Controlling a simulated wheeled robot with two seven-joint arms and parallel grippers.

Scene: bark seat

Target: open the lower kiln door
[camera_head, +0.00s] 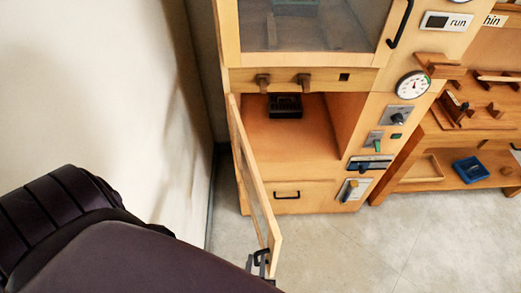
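The lower kiln door (252,184) is a thin wooden frame with a panel. It stands swung open, hinged at the left side of the kiln, with its free edge toward me. A dark handle (262,256) sits near its free lower end.
The upper glass door (310,28) with a black handle (401,24) is shut. A drawer (288,195) lies below the compartment. Dials and switches line the right panel (395,115). A white wall (110,80) is close on the left. The floor (390,245) at right is clear.

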